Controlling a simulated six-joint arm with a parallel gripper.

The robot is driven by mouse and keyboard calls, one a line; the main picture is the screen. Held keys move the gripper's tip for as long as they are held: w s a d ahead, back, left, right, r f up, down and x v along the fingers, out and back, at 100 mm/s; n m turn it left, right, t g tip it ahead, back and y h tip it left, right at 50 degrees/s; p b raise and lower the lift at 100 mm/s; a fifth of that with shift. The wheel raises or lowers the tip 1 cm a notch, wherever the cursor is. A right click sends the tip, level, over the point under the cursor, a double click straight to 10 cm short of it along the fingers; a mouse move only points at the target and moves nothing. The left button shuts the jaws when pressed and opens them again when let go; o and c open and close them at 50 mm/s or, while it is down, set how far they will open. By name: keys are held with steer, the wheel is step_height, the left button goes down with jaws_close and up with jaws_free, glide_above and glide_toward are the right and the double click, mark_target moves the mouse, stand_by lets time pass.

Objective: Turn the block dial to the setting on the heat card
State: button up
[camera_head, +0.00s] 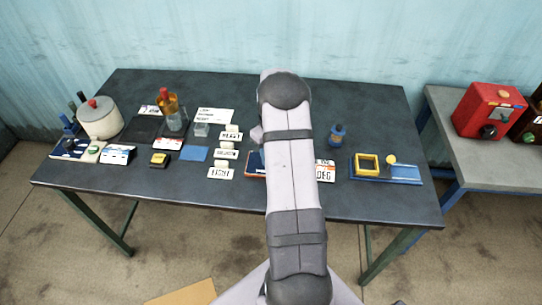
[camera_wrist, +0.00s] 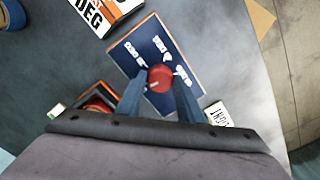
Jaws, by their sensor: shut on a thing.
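The block (camera_wrist: 187,50) has a blue face with white setting marks and orange edges. Its red dial (camera_wrist: 160,76) sits between the two blue fingers of my gripper (camera_wrist: 158,82), which is shut on it. A pale pointer line shows on the dial; the setting it points at is unclear. In the head view, my arm hides most of the block (camera_head: 254,165), the dial and my gripper. The heat card (camera_wrist: 97,14), white with an orange edge, reads "DEG" and is cut off at the top of the wrist view. It also shows beside my arm in the head view (camera_head: 325,172).
A white label card (camera_wrist: 222,115) lies close to the block. Several label cards (camera_head: 221,173) stand left of my arm. A blue bottle (camera_head: 337,135) and a blue stand with a yellow frame (camera_head: 405,174) are to the right. A red box (camera_head: 488,108) stands on the side table.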

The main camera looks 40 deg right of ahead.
steer(key=m+b, duration=0.2)
steer(key=m, duration=0.9)
steer(key=shift+w+m+b, duration=0.1)
steer(key=shift+m+b, duration=0.3)
steer(key=shift+r, duration=0.1)
steer(key=o, duration=1.1)
steer(key=shift+r+b, duration=1.2)
steer(key=shift+r, duration=2.45)
